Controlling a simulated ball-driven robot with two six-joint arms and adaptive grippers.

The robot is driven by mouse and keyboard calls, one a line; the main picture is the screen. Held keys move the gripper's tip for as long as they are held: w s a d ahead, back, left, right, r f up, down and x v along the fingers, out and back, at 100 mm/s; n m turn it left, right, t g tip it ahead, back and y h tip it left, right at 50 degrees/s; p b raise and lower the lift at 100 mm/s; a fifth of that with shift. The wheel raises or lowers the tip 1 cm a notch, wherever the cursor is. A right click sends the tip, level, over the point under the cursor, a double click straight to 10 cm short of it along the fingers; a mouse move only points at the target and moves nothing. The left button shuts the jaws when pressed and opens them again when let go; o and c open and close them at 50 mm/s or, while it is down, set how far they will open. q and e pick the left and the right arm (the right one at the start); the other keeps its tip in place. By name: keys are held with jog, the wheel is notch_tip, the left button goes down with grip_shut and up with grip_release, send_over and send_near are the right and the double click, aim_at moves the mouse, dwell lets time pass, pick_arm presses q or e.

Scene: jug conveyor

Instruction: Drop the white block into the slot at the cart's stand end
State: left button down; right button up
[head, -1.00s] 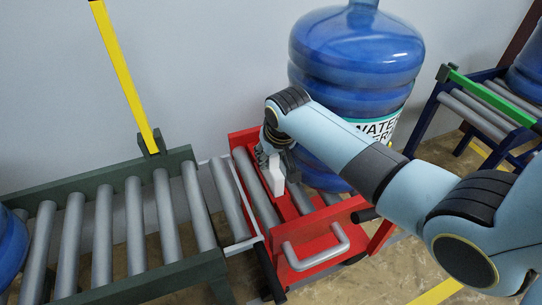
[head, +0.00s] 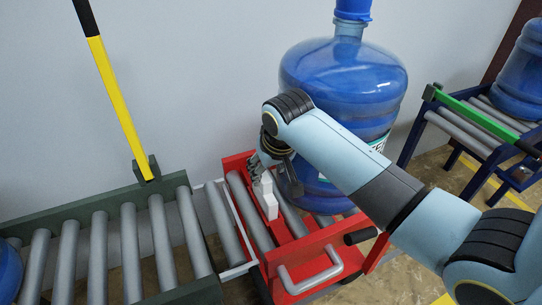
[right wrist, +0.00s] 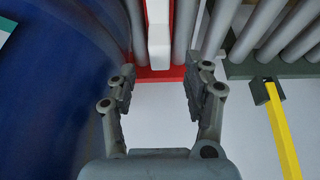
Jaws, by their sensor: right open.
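The white block (head: 266,198) stands in the red strip that crosses the rollers of the red cart (head: 318,241), beside the big blue jug. It shows in the right wrist view (right wrist: 159,32) at the top, against the red strip. My right gripper (head: 267,170) is just above and behind the block in the head view. In the right wrist view its two fingers (right wrist: 162,78) are spread apart, with nothing between them and the block beyond the tips. I cannot tell how deep the block sits in the slot. My left gripper is out of view.
The blue water jug (head: 335,78) stands on the cart close to my right gripper. A grey roller conveyor (head: 128,245) with a yellow-and-black lever (head: 118,95) is at the left. Another roller stand with a green bar (head: 480,122) is at the right. A wall is behind.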

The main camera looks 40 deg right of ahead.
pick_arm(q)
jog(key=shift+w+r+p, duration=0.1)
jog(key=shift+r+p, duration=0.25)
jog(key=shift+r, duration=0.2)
pick_arm(e)
jog(key=v, duration=0.4)
jog(key=shift+s+r, duration=0.15)
jog(key=shift+r, duration=0.15)
